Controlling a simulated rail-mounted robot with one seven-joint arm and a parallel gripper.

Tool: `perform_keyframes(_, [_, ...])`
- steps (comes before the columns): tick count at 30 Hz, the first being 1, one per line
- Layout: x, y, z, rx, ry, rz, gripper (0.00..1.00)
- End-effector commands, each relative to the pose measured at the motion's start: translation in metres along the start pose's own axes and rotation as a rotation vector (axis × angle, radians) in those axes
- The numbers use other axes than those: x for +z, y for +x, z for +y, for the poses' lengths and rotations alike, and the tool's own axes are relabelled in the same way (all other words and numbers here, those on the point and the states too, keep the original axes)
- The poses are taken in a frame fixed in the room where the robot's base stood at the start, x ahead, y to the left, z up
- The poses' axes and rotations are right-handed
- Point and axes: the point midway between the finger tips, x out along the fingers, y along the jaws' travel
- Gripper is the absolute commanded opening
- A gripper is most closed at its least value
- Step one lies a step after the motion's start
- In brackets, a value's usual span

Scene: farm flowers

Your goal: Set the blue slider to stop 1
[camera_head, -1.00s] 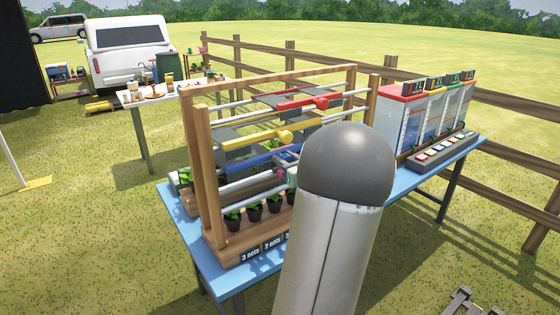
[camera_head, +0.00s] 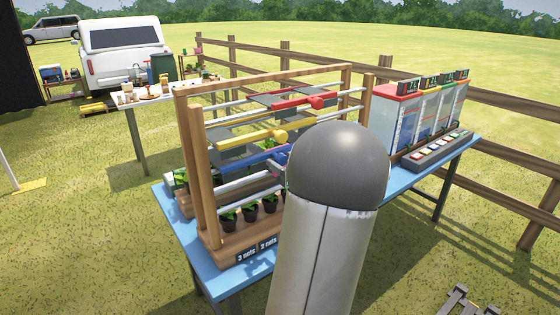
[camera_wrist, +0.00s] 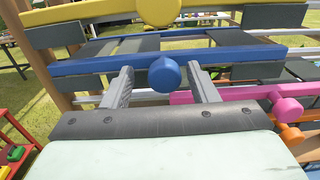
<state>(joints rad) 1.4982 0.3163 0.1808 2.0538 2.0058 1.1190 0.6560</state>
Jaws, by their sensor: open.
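The blue slider is a blue bar (camera_wrist: 100,76) with a round blue knob (camera_wrist: 165,75) in the wrist view. My open gripper (camera_wrist: 160,72) has one finger on each side of this knob, with a visible gap to each finger. In the head view the blue bar (camera_head: 240,164) crosses the wooden rack (camera_head: 203,190) below the yellow slider (camera_head: 250,140). My gripper is mostly hidden there behind my arm. Signs reading "3 nets" (camera_head: 246,256) and "2 nets" (camera_head: 268,245) are on the rack's base. No stop number is readable.
The yellow knob (camera_wrist: 158,10) is above the blue bar; a pink knob (camera_wrist: 288,108) and an orange knob (camera_wrist: 290,134) are close at lower right. A red slider (camera_head: 305,101) is higher on the rack. Potted plants (camera_head: 228,219) stand below. Clear tanks (camera_head: 405,125) share the blue table.

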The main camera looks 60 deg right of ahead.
Motion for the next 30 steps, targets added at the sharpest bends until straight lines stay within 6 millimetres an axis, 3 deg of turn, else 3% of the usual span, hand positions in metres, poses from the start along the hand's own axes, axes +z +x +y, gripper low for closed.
perform_keyframes(15, [-0.002,-0.122,0.0,-0.004,0.0,0.001,0.53])
perform_keyframes(21, [-0.001,-0.148,0.0,-0.001,0.002,0.0,0.53])
perform_keyframes(30, [-0.001,-0.155,0.001,0.001,0.003,0.0,0.53])
